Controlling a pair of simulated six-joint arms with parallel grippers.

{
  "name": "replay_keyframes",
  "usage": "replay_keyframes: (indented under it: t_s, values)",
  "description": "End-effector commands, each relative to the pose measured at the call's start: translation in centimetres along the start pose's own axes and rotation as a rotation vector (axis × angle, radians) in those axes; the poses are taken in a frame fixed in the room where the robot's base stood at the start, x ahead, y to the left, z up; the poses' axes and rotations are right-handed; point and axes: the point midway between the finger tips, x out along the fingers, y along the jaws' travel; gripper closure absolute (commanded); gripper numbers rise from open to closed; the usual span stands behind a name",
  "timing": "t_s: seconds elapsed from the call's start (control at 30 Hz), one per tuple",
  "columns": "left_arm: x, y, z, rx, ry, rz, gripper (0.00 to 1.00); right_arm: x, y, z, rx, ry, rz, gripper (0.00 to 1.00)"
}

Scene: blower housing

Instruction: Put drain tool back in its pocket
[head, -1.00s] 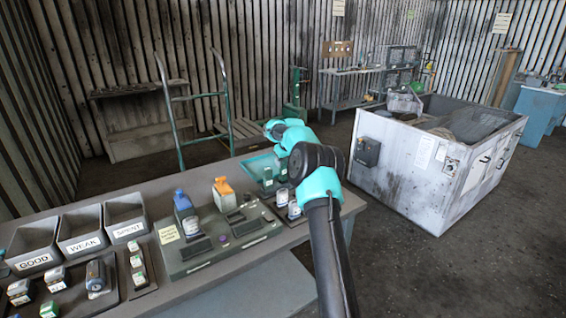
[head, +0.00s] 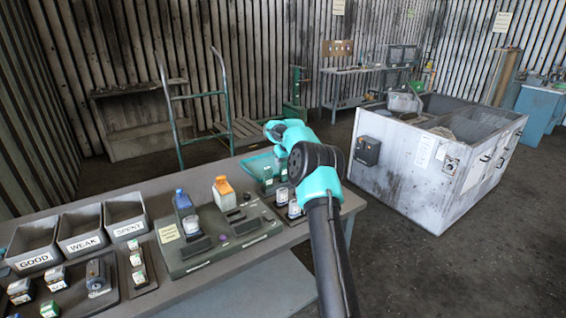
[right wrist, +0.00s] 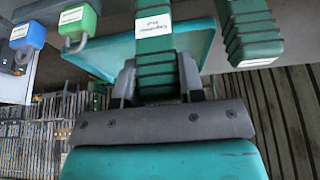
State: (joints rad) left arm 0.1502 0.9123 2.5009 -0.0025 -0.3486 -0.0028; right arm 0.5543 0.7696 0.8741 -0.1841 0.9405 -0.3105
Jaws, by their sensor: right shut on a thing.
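My right gripper (right wrist: 157,78) is shut on a green ribbed piece (right wrist: 155,50) with a white label. The label is upside down in the right wrist view and too small to read, so I cannot tell for sure that this is the drain tool. A second green ribbed piece (right wrist: 250,30) stands apart to its right. A teal tray (right wrist: 110,55) lies beneath the held piece. In the head view the tray (head: 256,163) sits at the bench's far right end, with a green piece (head: 267,186) near it. My right arm hides its own fingers there. My left gripper is not in view.
Grey bins (head: 84,243) labelled GOOD, WEAK and SPENT stand at left. Green- and blue-topped padlock-like items (right wrist: 78,20) are close left of the gripper.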

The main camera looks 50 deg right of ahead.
Motion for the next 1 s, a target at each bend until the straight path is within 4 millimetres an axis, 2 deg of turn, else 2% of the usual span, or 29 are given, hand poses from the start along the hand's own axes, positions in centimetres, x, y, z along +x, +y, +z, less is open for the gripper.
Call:
replay_keyframes:
  t_s: [1.0]
  values:
    - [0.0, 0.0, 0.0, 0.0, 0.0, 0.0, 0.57, 1.5, 0.0, 0.6, 0.0, 0.0, 0.0, 0.8]
